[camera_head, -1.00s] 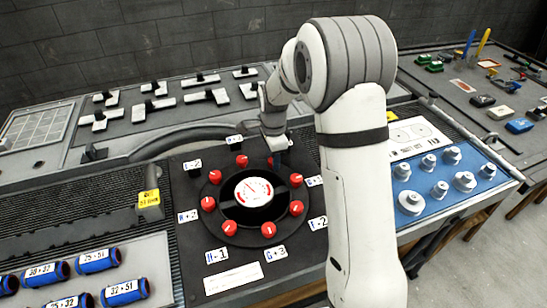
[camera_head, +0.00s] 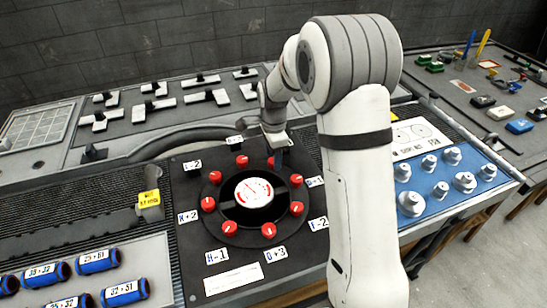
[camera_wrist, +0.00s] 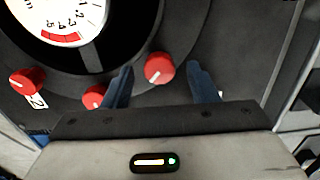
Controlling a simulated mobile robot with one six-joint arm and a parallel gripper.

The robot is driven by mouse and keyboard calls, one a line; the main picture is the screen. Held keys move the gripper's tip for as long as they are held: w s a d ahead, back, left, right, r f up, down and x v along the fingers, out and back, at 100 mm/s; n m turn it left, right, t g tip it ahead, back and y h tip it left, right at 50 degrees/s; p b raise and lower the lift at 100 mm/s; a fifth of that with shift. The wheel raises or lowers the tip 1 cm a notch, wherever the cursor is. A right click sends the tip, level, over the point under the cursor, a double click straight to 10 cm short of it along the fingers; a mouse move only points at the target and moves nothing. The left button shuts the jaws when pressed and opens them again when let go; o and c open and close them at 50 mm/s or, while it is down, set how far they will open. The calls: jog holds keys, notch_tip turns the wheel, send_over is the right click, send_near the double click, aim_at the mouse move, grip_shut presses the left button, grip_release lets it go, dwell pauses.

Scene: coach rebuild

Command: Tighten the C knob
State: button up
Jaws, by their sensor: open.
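A round black dial plate (camera_head: 259,222) carries a ring of red knobs around a white gauge (camera_head: 253,191). My gripper (camera_head: 277,152) is over the far right part of this ring in the head view, beside a red knob (camera_head: 271,162). In the wrist view my gripper (camera_wrist: 160,66) is open, its two dark blue fingers on either side of a red knob (camera_wrist: 158,70). Gaps show between this knob and both fingers. No label reading C is legible, so I cannot tell which knob is C.
Other red knobs sit close by in the wrist view, one (camera_wrist: 94,97) right beside the left finger. Blue cylinders (camera_head: 97,260) lie at the lower left. A blue panel with silver knobs (camera_head: 440,190) is at the right. My arm hides part of the console.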

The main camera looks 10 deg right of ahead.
notch_tip(320, 180, up, 7)
jog(key=shift+f, duration=0.2)
dwell(0.4)
jog(key=shift+s+d+r, duration=0.15)
jog(key=shift+s, duration=0.05)
jog(key=s+d+r+n+t, duration=0.1)
jog(key=s+d+r+n, duration=0.1)
jog(key=s+n, duration=0.3)
jog(key=s+d+r+n, duration=0.1)
jog(key=s+d+n, duration=0.2)
jog(key=s, duration=1)
jog(key=s+d+r+n+t, duration=0.1)
jog(key=s+d+r+n, duration=0.1)
jog(key=s+n, duration=0.5)
jog(key=shift+s+d+r+t, duration=0.3)
jog(key=shift+s+d, duration=0.15)
jog(key=shift+s, duration=0.45)
